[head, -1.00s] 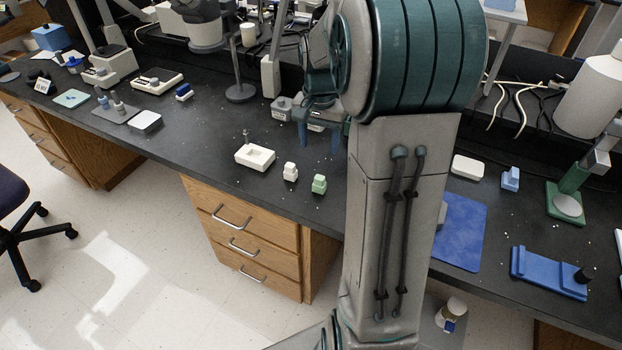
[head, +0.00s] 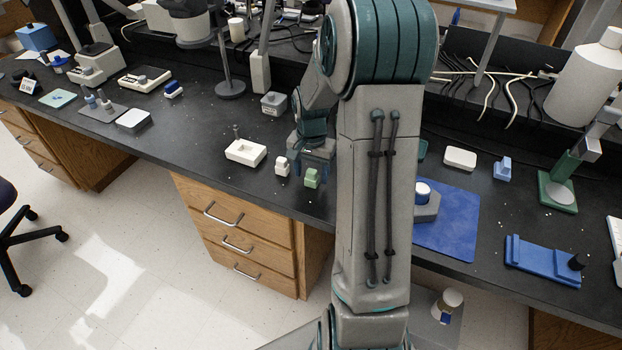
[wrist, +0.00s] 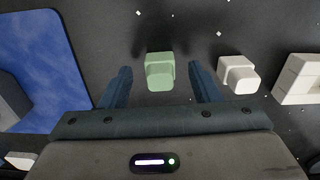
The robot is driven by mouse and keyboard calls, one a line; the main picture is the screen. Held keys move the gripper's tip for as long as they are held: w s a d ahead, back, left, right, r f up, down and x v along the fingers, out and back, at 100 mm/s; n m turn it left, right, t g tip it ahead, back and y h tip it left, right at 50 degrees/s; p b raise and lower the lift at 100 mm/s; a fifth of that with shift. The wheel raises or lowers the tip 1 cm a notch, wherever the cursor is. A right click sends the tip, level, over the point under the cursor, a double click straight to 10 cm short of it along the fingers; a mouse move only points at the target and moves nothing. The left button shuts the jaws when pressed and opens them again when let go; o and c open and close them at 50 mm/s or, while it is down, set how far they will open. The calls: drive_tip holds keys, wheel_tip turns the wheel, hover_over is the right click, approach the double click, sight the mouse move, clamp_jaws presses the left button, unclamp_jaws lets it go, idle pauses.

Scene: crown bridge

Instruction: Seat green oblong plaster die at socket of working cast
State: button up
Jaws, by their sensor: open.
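The green oblong die (head: 312,178) stands upright on the dark bench top, right of a similar white die (head: 282,166). My gripper (head: 314,152) is open and low, just behind the green die in the head view. In the wrist view the green die (wrist: 160,71) lies between the lines of the two spread fingers of my gripper (wrist: 160,82), near their tips and apart from both.
A grey lidded box (head: 273,103) is behind. A blue fixture (head: 543,260) lies at the right. Bench front edge is close.

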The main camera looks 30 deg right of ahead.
wheel_tip(320, 180, down, 2)
drive_tip(key=shift+f, duration=0.1)
drive_tip(key=c, duration=1.1)
